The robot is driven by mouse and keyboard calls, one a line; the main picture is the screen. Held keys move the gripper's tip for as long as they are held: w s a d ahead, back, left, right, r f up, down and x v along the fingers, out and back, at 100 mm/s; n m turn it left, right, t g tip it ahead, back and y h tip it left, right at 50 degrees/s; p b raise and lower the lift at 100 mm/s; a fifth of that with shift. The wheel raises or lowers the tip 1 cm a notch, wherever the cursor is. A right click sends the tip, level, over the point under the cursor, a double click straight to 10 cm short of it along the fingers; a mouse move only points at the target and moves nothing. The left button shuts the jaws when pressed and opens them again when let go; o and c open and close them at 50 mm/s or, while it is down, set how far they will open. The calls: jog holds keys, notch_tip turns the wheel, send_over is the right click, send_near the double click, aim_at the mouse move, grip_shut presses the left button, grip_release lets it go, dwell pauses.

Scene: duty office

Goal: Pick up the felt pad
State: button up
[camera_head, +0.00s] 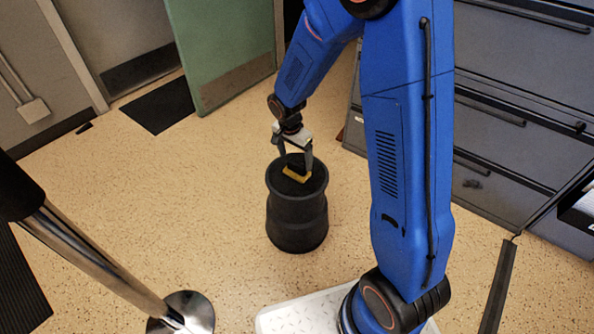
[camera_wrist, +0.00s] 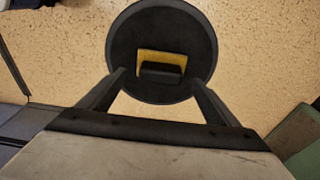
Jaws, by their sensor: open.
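The felt pad (camera_head: 296,174) looks like a small block with a yellow part and a black part. It lies on the round black top of a waisted stool (camera_head: 297,220). In the wrist view the felt pad (camera_wrist: 161,58) is near the middle of the stool top (camera_wrist: 125,40). My gripper (camera_head: 296,160) is open above the stool, its fingers pointing down. In the wrist view my gripper (camera_wrist: 158,77) has one finger to each side of the pad, with a gap on both sides. I cannot tell the exact height of the fingertips over the stool top.
Grey drawer cabinets (camera_head: 500,130) stand at the right. A green door panel (camera_head: 222,50) and a dark mat (camera_head: 160,105) are at the back. A chrome post (camera_head: 95,255) with a round base stands at the lower left. The speckled floor around the stool is clear.

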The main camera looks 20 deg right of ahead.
aim_at(297, 163)
jog(key=shift+w+d+f, duration=0.15)
jog(key=shift+f, duration=0.75)
jog(key=shift+w+d+f, duration=0.15)
jog(key=shift+w+f, duration=0.05)
jog(key=shift+f, duration=0.65)
jog(key=shift+w+d+f, duration=0.15)
jog(key=shift+f, duration=0.75)
jog(key=c, duration=1.2)
